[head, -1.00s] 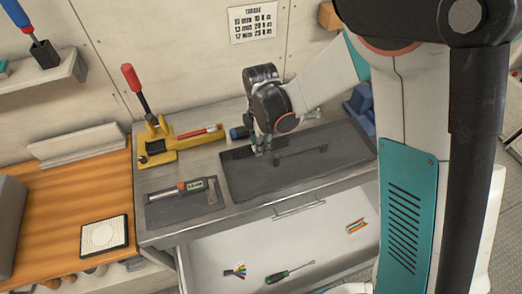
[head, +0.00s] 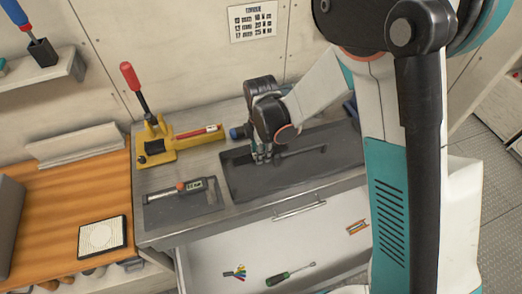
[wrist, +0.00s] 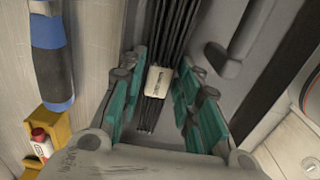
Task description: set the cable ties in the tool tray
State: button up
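The cable ties (wrist: 157,115) are a black bundle with a white label band, seen in the wrist view between my teal fingers. My gripper (wrist: 159,72) points down, with one finger close on each side of the band. Whether the fingers press on it is unclear. In the head view my gripper (head: 262,156) is low over the left part of a dark grey recessed tray (head: 240,187) on the bench, which looks like the tool tray. The ties are hard to make out there. I cannot tell whether they touch the tray floor.
A dark bar-shaped tool (head: 305,149) lies in the tray, right of my gripper. A yellow tool with a red handle (head: 158,140) stands behind left. Below, an open drawer (head: 215,252) holds a screwdriver (head: 290,274) and small coloured items.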

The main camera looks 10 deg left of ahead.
jog(key=shift+r, duration=0.1)
notch_tip(320, 180, up, 12)
jog(key=p, duration=0.2)
jog(key=shift+p, duration=0.4)
